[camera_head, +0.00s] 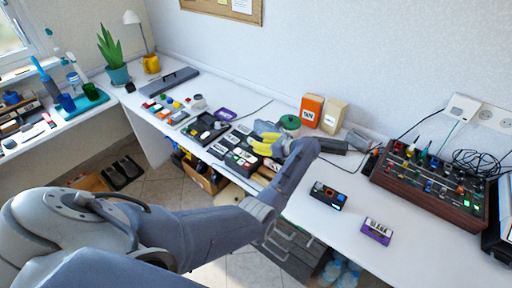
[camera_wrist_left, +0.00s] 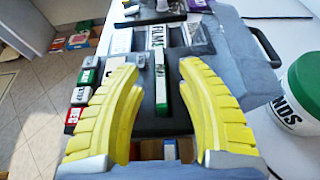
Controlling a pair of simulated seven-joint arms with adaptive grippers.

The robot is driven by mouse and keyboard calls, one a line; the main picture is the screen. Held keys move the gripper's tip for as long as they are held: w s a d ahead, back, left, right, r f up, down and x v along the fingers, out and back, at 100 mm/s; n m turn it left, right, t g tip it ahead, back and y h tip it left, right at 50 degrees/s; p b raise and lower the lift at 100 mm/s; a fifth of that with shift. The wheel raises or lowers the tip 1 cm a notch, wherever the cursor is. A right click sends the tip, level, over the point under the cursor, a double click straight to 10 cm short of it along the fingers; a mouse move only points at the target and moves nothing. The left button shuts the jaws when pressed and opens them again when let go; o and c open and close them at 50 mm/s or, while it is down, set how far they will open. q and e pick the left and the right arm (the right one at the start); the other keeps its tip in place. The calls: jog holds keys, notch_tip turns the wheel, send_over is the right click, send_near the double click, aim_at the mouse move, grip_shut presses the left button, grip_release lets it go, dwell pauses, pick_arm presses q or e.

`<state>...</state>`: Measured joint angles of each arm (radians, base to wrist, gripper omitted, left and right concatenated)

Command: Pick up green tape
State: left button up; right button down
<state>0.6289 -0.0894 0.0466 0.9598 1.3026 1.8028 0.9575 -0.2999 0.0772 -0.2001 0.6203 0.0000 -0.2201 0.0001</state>
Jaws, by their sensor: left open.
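A narrow white-and-green tape (camera_wrist_left: 161,88) stands on edge in a dark grey case (camera_wrist_left: 165,126) in the left wrist view. My left gripper (camera_wrist_left: 158,68) is open, with its yellow ribbed fingers either side of that tape and apart from it. The fingers look empty. In the head view my left gripper (camera_head: 259,142) is over the right part of the case, and I cannot single out the green tape there. Several other tapes, with green, white and red labels, lie along the case's left side in the left wrist view. My right gripper is out of view.
A green-lidded white tub (camera_wrist_left: 302,90) stands close right of the case. Behind it in the head view are an orange box (camera_head: 311,110) and a cream box (camera_head: 333,116). A black device (camera_head: 328,195) and a purple cassette (camera_head: 377,231) lie on the open right part of the table.

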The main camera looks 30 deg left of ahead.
pick_arm(q)
jog(key=shift+x, duration=0.8)
grip_shut()
